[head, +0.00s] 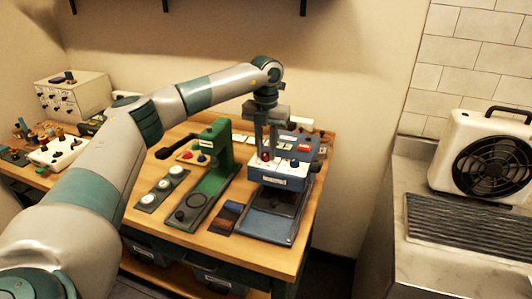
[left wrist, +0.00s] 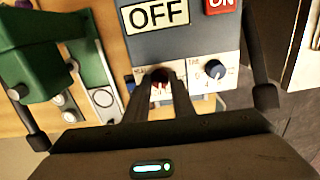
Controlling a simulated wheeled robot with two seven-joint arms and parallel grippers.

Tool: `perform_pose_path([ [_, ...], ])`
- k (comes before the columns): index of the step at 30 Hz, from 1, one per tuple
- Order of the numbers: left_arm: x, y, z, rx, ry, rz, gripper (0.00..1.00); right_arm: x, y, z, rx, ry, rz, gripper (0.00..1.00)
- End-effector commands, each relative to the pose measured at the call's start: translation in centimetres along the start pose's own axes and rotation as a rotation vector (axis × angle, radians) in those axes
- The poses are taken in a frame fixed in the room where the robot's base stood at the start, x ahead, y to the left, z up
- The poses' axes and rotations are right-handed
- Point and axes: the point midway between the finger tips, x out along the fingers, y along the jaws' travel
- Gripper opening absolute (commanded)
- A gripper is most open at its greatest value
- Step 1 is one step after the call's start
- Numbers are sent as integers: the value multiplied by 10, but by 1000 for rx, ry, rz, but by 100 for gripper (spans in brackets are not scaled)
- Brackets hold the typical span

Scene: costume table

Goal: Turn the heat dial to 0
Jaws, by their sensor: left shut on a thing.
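The blue heat press (head: 285,183) stands at the right end of the wooden table. Its white front panel carries a red heat dial (left wrist: 160,75) and, to its right, a blue dial (left wrist: 213,69). My left gripper (head: 265,153) reaches down from above and is shut on the red heat dial. In the left wrist view its dark fingers (left wrist: 160,86) sit on both sides of the dial and cover most of it and much of its scale. The dial's pointer setting cannot be read. My right gripper is not in view.
OFF and ON labels (left wrist: 156,13) sit above the dials. A green press (head: 210,175) with a dark handle stands left of the machine. Round button parts (head: 160,188) and coloured swatches (head: 229,215) lie nearby. A fan heater (head: 485,155) stands on the counter at right.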

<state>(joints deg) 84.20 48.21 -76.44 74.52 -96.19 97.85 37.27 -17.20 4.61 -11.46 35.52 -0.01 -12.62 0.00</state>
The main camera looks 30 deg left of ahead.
Motion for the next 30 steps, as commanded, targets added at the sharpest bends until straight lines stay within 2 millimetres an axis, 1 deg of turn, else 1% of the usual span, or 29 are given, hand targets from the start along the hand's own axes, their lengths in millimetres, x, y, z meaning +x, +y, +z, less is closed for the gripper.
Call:
perform_pose_path([
  [1, 1, 0, 0, 45, -2, -1, 0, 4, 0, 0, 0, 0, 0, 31],
  [9, 0, 0, 1, 300, -3, 0, 0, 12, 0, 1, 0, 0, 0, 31],
  [30, -1, 0, 1, 948, -4, 1, 0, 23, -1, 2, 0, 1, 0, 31],
])
